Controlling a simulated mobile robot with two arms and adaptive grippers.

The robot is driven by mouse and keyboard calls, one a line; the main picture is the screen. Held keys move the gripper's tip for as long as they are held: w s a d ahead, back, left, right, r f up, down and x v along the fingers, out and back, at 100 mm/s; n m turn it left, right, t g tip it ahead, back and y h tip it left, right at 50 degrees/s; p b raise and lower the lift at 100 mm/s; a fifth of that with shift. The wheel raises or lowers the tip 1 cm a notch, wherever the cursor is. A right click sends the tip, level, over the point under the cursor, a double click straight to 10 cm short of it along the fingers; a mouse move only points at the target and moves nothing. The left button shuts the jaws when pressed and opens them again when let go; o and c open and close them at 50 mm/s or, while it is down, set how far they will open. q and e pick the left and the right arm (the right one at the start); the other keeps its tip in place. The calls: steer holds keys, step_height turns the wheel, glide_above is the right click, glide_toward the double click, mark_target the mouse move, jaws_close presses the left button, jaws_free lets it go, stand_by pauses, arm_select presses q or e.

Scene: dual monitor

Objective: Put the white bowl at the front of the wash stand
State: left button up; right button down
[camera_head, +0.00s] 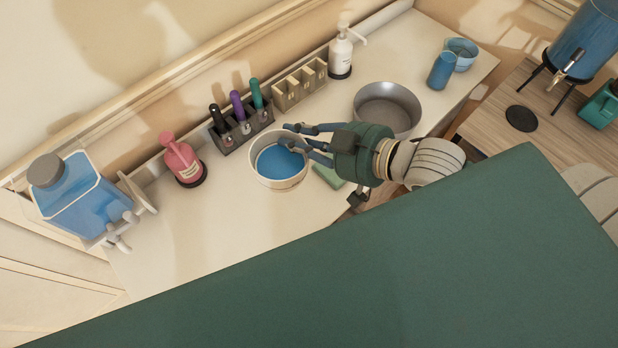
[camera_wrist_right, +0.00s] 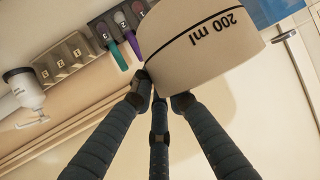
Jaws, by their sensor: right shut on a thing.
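The white bowl (camera_head: 262,180) has a blue inside and shows over the middle of the pale wash stand (camera_head: 200,235). In the right wrist view the bowl (camera_wrist_right: 205,40) fills the top, with an upside-down "200 ml" mark and a dark line. My right gripper (camera_head: 290,136) reaches in from the right and is shut on the bowl's right rim. Its fingertips (camera_wrist_right: 160,100) meet the bowl in the wrist view. I cannot tell whether the bowl touches the stand. My left gripper is not in view.
A holder (camera_head: 240,137) with several coloured tubes, a pink pump bottle (camera_head: 182,160) and a white pump bottle (camera_head: 341,55) line the back. A metal basin (camera_head: 387,108) is right, a green sponge (camera_head: 328,175) beside my gripper. The stand's left front is clear.

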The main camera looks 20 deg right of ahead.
steer(key=shift+d+f, duration=0.1)
steer(key=f+b, duration=0.2)
steer(key=f, duration=0.5)
steer(key=f+b, duration=0.3)
steer(key=f, duration=0.5)
steer(key=shift+a+f, duration=0.2)
steer(key=shift+f, duration=0.05)
step_height(320, 180, down, 4)
steer(key=shift+r, duration=0.15)
steer(key=shift+b, duration=0.3)
steer(key=c, duration=1.7)
jaws_free()
steer(key=shift+s+f, duration=0.1)
steer(key=shift+f, duration=0.1)
